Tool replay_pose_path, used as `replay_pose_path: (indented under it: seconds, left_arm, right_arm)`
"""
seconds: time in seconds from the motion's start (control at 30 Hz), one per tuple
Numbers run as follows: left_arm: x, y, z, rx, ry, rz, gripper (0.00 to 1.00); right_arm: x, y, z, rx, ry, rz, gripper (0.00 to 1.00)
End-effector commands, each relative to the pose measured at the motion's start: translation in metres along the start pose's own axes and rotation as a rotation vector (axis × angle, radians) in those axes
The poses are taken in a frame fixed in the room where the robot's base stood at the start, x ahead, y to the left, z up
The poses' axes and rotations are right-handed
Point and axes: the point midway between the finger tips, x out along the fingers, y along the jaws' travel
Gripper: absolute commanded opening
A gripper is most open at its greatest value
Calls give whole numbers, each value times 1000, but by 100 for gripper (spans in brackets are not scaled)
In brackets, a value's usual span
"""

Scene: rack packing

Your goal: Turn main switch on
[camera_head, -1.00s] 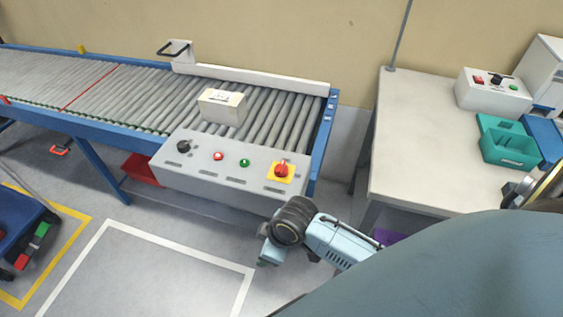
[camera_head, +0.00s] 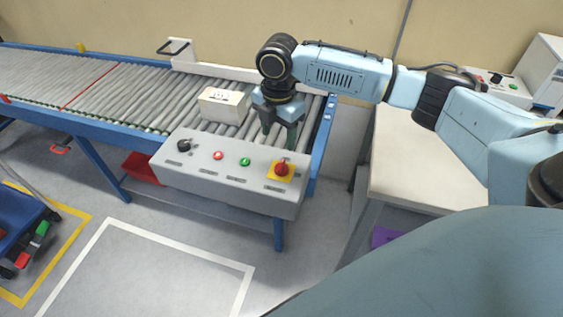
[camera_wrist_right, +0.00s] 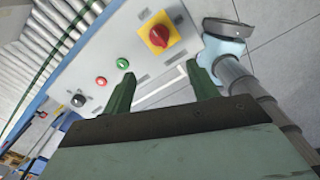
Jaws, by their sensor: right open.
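The main switch (camera_head: 282,169) is a red rotary knob on a yellow plate, at the right end of the grey control panel (camera_head: 225,184) on the conveyor's front. It also shows in the right wrist view (camera_wrist_right: 158,36), beyond the fingertips. My right gripper (camera_head: 279,143) points down above the back edge of the panel, just behind the switch and apart from it. Its two green fingers (camera_wrist_right: 160,88) are open with nothing between them. My left gripper is not in view.
The panel also carries a black knob (camera_head: 184,145), a red button (camera_head: 218,155) and a green button (camera_head: 244,161). A white box (camera_head: 221,105) sits on the rollers left of my gripper. A white table (camera_head: 405,165) stands to the right.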

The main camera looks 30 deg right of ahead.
Motion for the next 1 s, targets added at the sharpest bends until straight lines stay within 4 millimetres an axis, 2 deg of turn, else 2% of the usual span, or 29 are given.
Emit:
replay_pose_path:
  seconds: [0.1,0.23,0.37,0.7,0.9,1.0]
  left_arm:
    - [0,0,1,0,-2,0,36]
    - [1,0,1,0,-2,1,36]
    - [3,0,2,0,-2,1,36]
    - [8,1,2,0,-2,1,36]
    - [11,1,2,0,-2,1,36]
    - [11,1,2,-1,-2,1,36]
  right_arm:
    - [-9,0,12,-13,-5,-11,59]
    - [-1,0,13,-18,-4,-14,59]
    - [21,-1,13,-16,-4,-16,59]
    - [92,-2,13,-16,-5,-14,59]
    - [116,-2,13,-16,-4,-12,59]
    - [121,-2,13,-17,-5,-12,59]
